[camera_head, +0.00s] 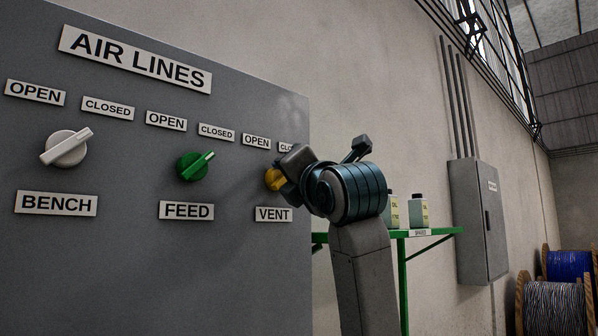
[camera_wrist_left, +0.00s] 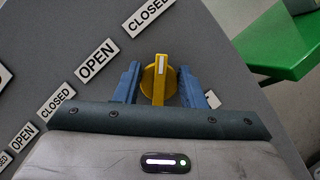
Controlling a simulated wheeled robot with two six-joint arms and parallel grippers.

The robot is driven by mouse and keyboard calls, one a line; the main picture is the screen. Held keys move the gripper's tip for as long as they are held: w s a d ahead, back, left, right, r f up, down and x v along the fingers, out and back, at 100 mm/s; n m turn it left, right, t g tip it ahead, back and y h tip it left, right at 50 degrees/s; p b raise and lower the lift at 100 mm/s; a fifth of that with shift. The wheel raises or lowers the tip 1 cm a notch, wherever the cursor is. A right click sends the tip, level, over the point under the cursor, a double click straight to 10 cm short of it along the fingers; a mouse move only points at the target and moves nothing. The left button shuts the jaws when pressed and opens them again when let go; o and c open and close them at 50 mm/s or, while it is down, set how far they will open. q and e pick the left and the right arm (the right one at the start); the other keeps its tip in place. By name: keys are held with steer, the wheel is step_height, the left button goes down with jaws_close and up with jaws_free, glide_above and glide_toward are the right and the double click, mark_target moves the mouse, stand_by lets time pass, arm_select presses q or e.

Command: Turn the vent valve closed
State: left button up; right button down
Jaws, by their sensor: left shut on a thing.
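The vent valve (camera_head: 274,180) is a yellow knob above the VENT label (camera_head: 273,214) at the right end of the grey panel (camera_head: 120,260). In the head view my left gripper (camera_head: 287,177) is at the knob and hides part of it. In the left wrist view the two blue fingers stand either side of the yellow knob (camera_wrist_left: 158,80), and my left gripper is shut on it. The knob's white mark points roughly toward the CLOSED label (camera_wrist_left: 148,15), with the OPEN label (camera_wrist_left: 95,60) to its left. My right gripper is not in view.
A white BENCH knob (camera_head: 66,148) and a green FEED knob (camera_head: 195,166) sit left on the panel. A green shelf (camera_head: 432,233) with bottles (camera_head: 418,211) is right of the panel. A grey wall cabinet (camera_head: 477,220) and cable reels (camera_head: 555,305) stand farther right.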

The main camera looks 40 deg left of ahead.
arm_select(q)
steer(key=shift+f, duration=0.1)
stand_by(0.3)
steer(key=o, duration=1)
steer(key=shift+s, duration=0.35)
steer(key=b+v, duration=0.4)
steer(key=v, duration=0.7)
steer(key=shift+r, duration=0.25)
